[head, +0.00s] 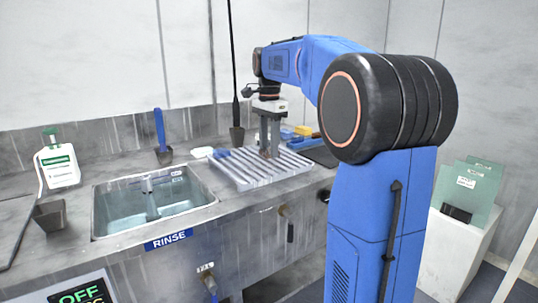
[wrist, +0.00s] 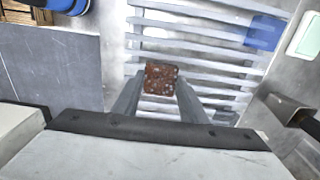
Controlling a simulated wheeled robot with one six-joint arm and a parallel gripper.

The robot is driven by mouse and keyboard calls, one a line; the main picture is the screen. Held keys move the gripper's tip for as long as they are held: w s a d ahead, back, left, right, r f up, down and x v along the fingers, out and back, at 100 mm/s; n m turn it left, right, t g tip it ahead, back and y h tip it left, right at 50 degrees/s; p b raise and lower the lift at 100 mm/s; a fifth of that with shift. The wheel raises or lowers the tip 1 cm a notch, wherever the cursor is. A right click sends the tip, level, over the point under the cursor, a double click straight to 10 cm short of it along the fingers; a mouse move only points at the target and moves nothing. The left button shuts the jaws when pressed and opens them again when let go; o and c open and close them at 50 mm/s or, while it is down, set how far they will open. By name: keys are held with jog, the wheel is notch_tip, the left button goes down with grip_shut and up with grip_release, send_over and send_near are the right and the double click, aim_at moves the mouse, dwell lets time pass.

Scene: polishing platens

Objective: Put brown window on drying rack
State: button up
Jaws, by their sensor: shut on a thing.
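The brown window (wrist: 161,79) is a small, speckled brown square piece in the wrist view. My gripper (wrist: 160,92) is shut on it, with one finger on each side. The white slatted drying rack (wrist: 190,50) lies beneath the piece in the wrist view. In the head view, my gripper (head: 268,148) points down over the drying rack (head: 255,175) on the counter, and the brown piece shows small between the fingertips. I cannot tell whether the piece touches the slats. A blue piece (wrist: 263,33) lies on the rack towards one end.
Left of the rack is a sink (head: 152,205) with a faucet and a RINSE label. A green-capped bottle (head: 58,166) stands further left. A pale green item (wrist: 305,35) and a dark holder (wrist: 293,112) are beside the rack. A dark grey plate (wrist: 55,60) lies on its other side.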

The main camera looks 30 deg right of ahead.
aim_at(269, 149)
jog(key=shift+f, duration=1.5)
jog(key=shift+f, duration=0.15)
jog(key=o, duration=1.1)
notch_tip(269, 149, up, 12)
jog(key=shift+a, duration=0.1)
